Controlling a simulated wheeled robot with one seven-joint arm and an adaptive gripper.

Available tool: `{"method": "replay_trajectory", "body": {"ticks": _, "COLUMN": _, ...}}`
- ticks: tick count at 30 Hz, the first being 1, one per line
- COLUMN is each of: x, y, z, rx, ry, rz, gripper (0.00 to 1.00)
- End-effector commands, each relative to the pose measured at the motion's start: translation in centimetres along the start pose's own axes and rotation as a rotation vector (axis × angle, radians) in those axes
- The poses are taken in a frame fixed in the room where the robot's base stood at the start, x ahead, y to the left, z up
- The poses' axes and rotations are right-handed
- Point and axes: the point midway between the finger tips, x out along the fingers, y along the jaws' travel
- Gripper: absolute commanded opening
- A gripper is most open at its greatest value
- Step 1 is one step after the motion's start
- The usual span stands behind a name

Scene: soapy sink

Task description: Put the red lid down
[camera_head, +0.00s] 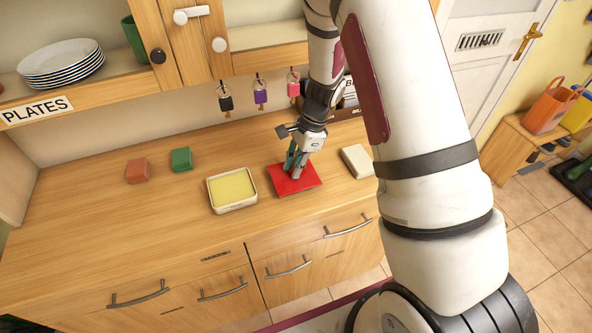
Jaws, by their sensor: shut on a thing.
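The red lid (311,180) is a flat, roughly square red piece at the middle of the wooden counter. My gripper (297,172) points down over it, shut on it from above. The fingers cover the middle of the lid, so the part they hold is hidden. The lid looks level and is at or just above the counter; I cannot tell whether it touches.
An open pale container (236,207) with yellow contents stands just left of the lid. A pale block (356,160) lies to the right. Red (138,171) and green (181,159) blocks lie further left. Keys (226,102) hang behind. The front left counter is clear.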

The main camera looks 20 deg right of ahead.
Motion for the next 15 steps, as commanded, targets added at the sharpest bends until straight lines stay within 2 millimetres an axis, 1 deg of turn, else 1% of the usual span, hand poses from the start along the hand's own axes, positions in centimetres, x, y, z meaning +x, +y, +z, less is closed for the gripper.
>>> {"method": "replay_trajectory", "body": {"ticks": 3, "x": 1.3, "y": 0.2, "z": -0.3, "rx": 0.001, "ry": -0.001, "rz": 0.003, "gripper": 0.0}}
{"method": "replay_trajectory", "body": {"ticks": 6, "x": 1.8, "y": 0.1, "z": -0.6, "rx": 0.001, "ry": 0.0, "rz": 0.001, "gripper": 0.0}}
{"method": "replay_trajectory", "body": {"ticks": 15, "x": 2.0, "y": 0.1, "z": -0.6, "rx": 0.0, "ry": 0.0, "rz": 0.0, "gripper": 0.0}}
